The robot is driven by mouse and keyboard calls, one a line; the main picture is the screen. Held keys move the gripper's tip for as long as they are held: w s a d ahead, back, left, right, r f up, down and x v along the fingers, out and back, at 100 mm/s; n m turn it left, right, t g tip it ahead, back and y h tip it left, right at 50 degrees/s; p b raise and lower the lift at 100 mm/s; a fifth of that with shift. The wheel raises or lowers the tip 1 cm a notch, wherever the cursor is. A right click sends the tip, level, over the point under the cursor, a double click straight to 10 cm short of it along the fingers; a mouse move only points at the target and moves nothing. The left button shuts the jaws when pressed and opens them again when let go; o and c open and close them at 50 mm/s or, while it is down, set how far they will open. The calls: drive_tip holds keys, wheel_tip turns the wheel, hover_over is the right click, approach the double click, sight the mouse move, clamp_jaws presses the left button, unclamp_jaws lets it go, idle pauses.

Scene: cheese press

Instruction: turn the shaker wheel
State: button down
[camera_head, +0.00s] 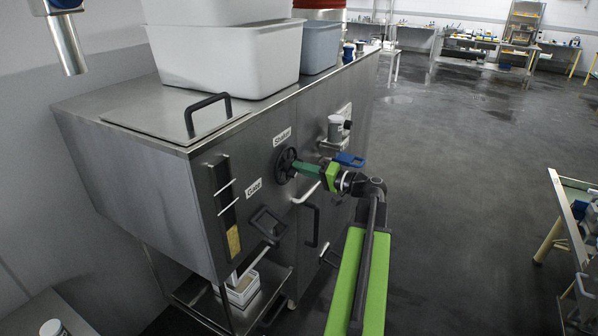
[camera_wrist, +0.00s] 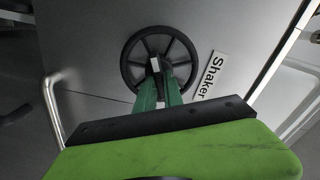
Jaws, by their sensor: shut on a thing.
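The shaker wheel (camera_head: 286,165) is a black spoked handwheel on the front of the steel cheese press, just below the label "Shaker" (camera_head: 282,137). It also shows in the wrist view (camera_wrist: 133,70), with the label (camera_wrist: 211,75) to its right. My gripper (camera_head: 299,167) reaches the wheel from the right. In the wrist view its green fingers (camera_wrist: 158,78) are shut on a part of the wheel near its hub. The fingers hide the lower part of the wheel.
A "Gate" handle (camera_head: 268,223) is below left of the wheel. A curved metal bar (camera_head: 307,194) and a blue-handled valve (camera_head: 349,159) are close to my gripper. White tubs (camera_head: 225,60) stand on top of the press. The floor (camera_head: 460,170) to the right is clear.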

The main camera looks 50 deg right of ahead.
drive_tip(key=shift+f+m, duration=0.2)
drive_tip(key=shift+m, duration=2.1)
drive_tip(key=shift+f+m, duration=0.15)
drive_tip(key=shift+m, duration=2.15)
drive_tip(key=c, duration=1.5)
unclamp_jaws()
drive_tip(key=shift+s, duration=0.1)
drive_tip(key=shift+o, duration=0.2)
drive_tip(key=v, duration=1.7)
drive_tip(key=shift+s, duration=0.2)
